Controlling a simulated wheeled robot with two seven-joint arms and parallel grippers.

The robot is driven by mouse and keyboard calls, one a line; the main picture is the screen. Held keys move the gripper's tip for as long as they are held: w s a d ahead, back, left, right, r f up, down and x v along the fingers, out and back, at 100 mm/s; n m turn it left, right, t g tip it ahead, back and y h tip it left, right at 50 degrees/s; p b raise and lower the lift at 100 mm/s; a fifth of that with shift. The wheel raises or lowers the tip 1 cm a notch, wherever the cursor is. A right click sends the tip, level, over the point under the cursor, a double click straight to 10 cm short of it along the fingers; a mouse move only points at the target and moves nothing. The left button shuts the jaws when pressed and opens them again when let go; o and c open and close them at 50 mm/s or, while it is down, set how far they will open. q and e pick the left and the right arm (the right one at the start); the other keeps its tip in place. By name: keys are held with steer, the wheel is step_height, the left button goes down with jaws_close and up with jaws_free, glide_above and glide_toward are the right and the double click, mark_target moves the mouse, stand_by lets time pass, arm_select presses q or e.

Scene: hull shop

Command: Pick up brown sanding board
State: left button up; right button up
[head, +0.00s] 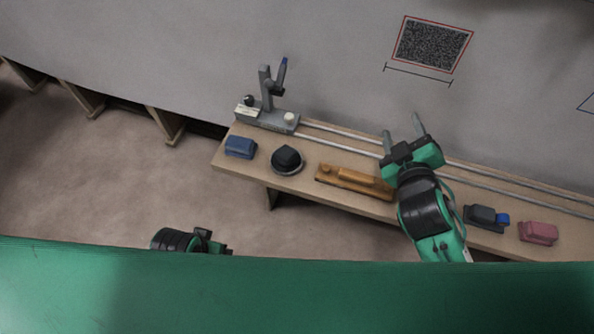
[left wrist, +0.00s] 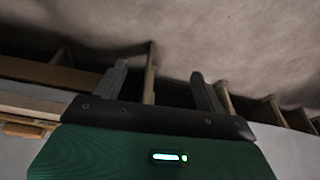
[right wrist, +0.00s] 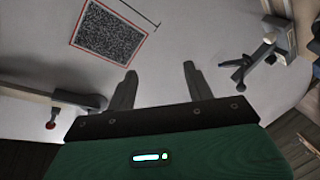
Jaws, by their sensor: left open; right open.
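The brown sanding board (head: 350,182) is a long orange-brown block with a knob and a handle. It lies on the wooden bench near its front edge, in the middle of the head view. My right gripper (head: 402,129) is open and empty. In the head view it shows just right of and beyond the board, and its arm hides what lies past the board's right end. It also shows in the right wrist view (right wrist: 158,85). My left gripper (left wrist: 160,80) is open and empty in the left wrist view. In the head view only part of the left arm shows, low and left of the bench.
The bench (head: 228,165) also bears a blue block (head: 240,147), a round black tool (head: 287,159), a grey rail carriage (head: 267,118) with an upright post, a dark block with a blue knob (head: 485,217) and a pink block (head: 538,232). Two rails run along its back.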

steer(key=w+a+r+n+t+y, duration=0.25)
steer(key=a+r+n+y, duration=0.25)
steer(key=r+n, duration=0.25)
steer(key=s+a+r+n+g+y, duration=0.3)
steer(key=a+r+n+g+y, duration=0.15)
steer(key=a+n+y, duration=0.65)
steer(key=n+g+h, duration=1.2)
steer(key=n+g, duration=0.1)
steer(key=n, duration=1)
glide_toward(360, 175)
steer(key=x, duration=0.4)
steer(key=shift+s+a+f, duration=0.1)
steer(key=shift+f, duration=0.25)
steer(key=x, duration=0.5)
steer(key=shift+a, duration=0.15)
arm_select(q)
step_height(360, 175, down, 18)
steer(key=s+d+g, duration=0.1)
steer(key=shift+d+r, duration=0.15)
steer(key=shift+d, duration=0.05)
